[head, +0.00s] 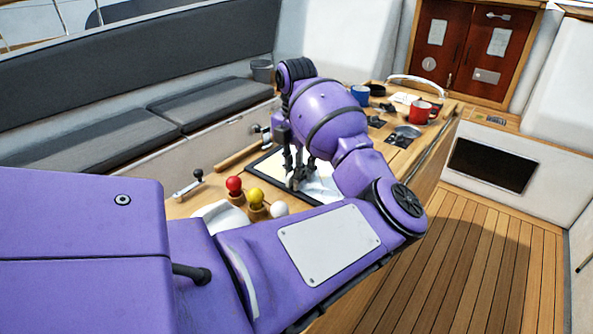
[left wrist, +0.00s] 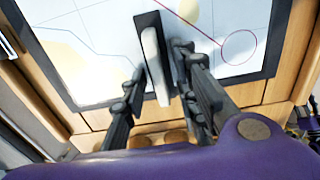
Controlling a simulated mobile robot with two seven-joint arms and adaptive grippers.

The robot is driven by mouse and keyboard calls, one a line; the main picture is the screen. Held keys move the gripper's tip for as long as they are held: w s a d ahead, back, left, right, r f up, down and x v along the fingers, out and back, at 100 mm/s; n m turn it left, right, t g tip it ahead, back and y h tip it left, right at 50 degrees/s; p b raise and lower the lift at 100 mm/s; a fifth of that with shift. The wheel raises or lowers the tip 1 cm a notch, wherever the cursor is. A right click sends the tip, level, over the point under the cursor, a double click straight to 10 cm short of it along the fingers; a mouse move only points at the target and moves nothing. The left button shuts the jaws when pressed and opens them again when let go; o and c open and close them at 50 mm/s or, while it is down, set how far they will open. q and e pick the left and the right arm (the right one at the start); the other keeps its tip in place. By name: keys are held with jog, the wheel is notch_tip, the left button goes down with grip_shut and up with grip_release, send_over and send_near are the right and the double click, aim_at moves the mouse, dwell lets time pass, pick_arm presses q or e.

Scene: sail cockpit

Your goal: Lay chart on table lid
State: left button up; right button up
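The chart (head: 267,169), a pale sheet with a dark border, lies flat on the wooden table (head: 181,210) under my left gripper (head: 293,182). In the left wrist view the chart (left wrist: 95,60) fills the upper part, with thin lines and a red circle. A white bar on a dark base (left wrist: 155,65) stands on it. The two fingers of my left gripper (left wrist: 160,75) are apart, one on each side of the bar. Narrow gaps seem to show between fingers and bar. My left arm hides part of the chart in the head view. My right gripper is not in view.
Red (head: 234,184), yellow (head: 256,197) and white (head: 279,209) balls stand near the chart's front edge. A metal handle (head: 188,188) lies left. A blue mug (head: 360,95), red mug (head: 419,112) and other small items crowd the far end. Benches (head: 110,136) run along the left.

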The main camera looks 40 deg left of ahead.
pick_arm(q)
jog(key=shift+r, duration=0.1)
notch_tip(320, 180, up, 12)
dwell(0.5)
jog(key=shift+a, duration=0.1)
